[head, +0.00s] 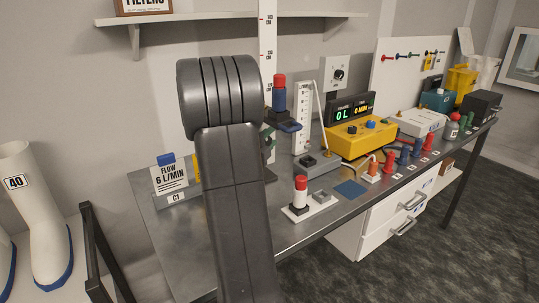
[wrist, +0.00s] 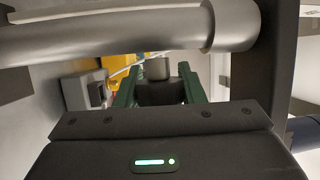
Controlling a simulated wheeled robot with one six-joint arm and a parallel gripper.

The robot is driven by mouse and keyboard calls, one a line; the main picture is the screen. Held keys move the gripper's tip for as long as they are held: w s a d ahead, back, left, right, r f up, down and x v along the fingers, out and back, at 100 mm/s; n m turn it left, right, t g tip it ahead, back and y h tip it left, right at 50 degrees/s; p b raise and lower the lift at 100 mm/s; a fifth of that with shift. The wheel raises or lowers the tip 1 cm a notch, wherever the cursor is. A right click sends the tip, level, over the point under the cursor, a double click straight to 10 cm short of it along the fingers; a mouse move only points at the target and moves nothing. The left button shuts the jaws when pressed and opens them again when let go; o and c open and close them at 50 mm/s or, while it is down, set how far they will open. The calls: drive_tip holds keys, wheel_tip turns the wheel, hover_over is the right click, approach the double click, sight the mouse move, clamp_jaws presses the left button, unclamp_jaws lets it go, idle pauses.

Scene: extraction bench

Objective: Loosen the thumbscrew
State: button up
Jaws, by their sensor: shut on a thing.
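In the wrist view, my gripper (wrist: 158,85) has its two dark green fingers on either side of a grey and dark knob, which looks like the thumbscrew (wrist: 157,68). The fingers are shut on it. In the head view my own arm hides most of the gripper and the thumbscrew; only a small green part of the gripper (head: 269,143) shows right of the arm. A tall white scale post (head: 267,40) stands behind the arm. A blue bracket (head: 285,124) beside it carries a red-topped blue cylinder (head: 279,95).
A thick grey tube (wrist: 120,38) crosses the wrist view close above the fingers. On the bench (head: 180,235) stand a flow sign (head: 170,178), a red-topped sampler (head: 300,192) on a white plate, and a yellow meter (head: 362,138). Bare metal lies at the bench's left front.

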drive_tip(key=shift+f+n+t+h+b, duration=0.25)
drive_tip(key=shift+n+t+b, duration=0.4)
drive_tip(key=shift+b, duration=2.05)
drive_tip(key=shift+n+t+h+b, duration=0.35)
drive_tip(key=shift+t+b, duration=0.6)
drive_tip(key=shift+b, duration=1.75)
drive_tip(key=b, duration=0.2)
drive_tip(key=n+t+b, duration=0.1)
drive_tip(key=b, duration=0.1)
drive_tip(key=shift+a+r+t, duration=0.1)
drive_tip(key=shift+r+t, duration=0.15)
drive_tip(key=shift+t, duration=0.05)
drive_tip(key=shift+r+n+t+b, duration=0.3)
drive_tip(key=shift+t+b, duration=0.1)
drive_tip(key=shift+b, duration=0.25)
drive_tip(key=o, duration=1)
drive_tip(key=shift+s, duration=0.1)
drive_tip(key=s+a, duration=0.2)
drive_tip(key=s, duration=0.1)
drive_tip(key=s+a, duration=0.2)
drive_tip(key=s, duration=0.2)
drive_tip(key=s+a, duration=0.2)
drive_tip(key=s, duration=0.2)
drive_tip(key=shift+s+a+f, duration=0.2)
drive_tip(key=shift+a+f, duration=0.05)
drive_tip(key=shift+f, duration=0.05)
